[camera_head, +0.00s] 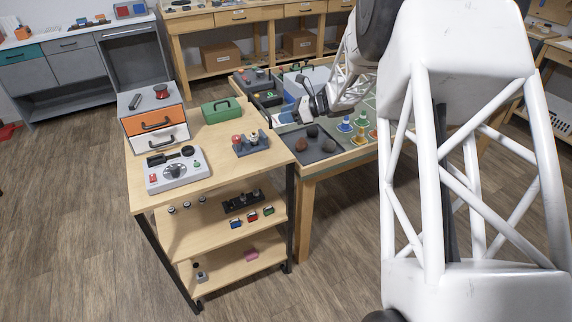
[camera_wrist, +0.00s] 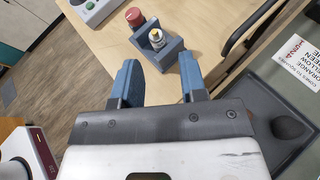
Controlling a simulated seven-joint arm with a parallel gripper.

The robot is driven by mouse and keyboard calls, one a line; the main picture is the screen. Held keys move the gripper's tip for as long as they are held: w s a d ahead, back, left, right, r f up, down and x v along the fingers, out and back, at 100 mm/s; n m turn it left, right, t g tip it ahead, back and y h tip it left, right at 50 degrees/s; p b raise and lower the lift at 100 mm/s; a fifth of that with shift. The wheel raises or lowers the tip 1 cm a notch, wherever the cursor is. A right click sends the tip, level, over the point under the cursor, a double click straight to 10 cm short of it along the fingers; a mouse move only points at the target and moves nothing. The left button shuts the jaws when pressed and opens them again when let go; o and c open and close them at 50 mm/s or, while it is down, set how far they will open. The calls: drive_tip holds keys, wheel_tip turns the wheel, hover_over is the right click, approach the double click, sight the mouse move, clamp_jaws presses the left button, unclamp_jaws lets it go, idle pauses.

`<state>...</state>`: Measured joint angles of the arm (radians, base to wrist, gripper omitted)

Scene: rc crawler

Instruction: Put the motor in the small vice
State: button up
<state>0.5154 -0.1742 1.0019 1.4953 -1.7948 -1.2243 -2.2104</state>
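The small vice (camera_wrist: 170,55) is blue-grey and stands on the wooden top near its edge; it also shows in the head view (camera_head: 252,150). A red knob (camera_wrist: 134,16) is at its far left. A small upright silver cylinder with a brass-coloured tip (camera_wrist: 156,37) sits between the vice's walls. It looks like the motor, but I cannot tell for certain, nor whether it is clamped. My gripper (camera_wrist: 158,61) is open and empty, with its two blue fingers apart and pointing towards the vice. In the head view my gripper (camera_head: 289,115) is to the right of the vice, over the neighbouring table.
The cart top also holds a green toolbox (camera_head: 222,110), a drawer unit (camera_head: 155,125) and a control box (camera_head: 178,172). Small parts stand on the shelf (camera_head: 212,225) below. A dark tray (camera_head: 318,150) with lumps lies on the table to the right.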

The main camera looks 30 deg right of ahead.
drive_tip(key=a+r+m+t+h, duration=0.2)
drive_tip(key=r+m+t+h, duration=0.15)
drive_tip(key=r+m, duration=0.45)
drive_tip(key=a+r+m+t+h, duration=0.25)
drive_tip(key=r+m+h, duration=0.25)
drive_tip(key=r+m, duration=0.35)
drive_tip(key=s+a+r+m+g+h, duration=0.1)
drive_tip(key=s+a+r+m+h, duration=0.2)
drive_tip(key=s+m, duration=0.5)
drive_tip(key=s+a+f+m+g, duration=0.1)
drive_tip(key=s+a+m+g, duration=0.2)
drive_tip(key=s+m, duration=0.4)
drive_tip(key=s+a+f+m+g, duration=0.2)
drive_tip(key=s+a+m, duration=0.4)
drive_tip(key=s, duration=0.9)
drive_tip(key=s+a+f+m+g, duration=0.1)
drive_tip(key=s+a+m+g, duration=0.4)
drive_tip(key=s+m, duration=0.4)
drive_tip(key=s, duration=0.3)
drive_tip(key=shift+f+y, duration=0.3)
drive_tip(key=shift+y, duration=0.05)
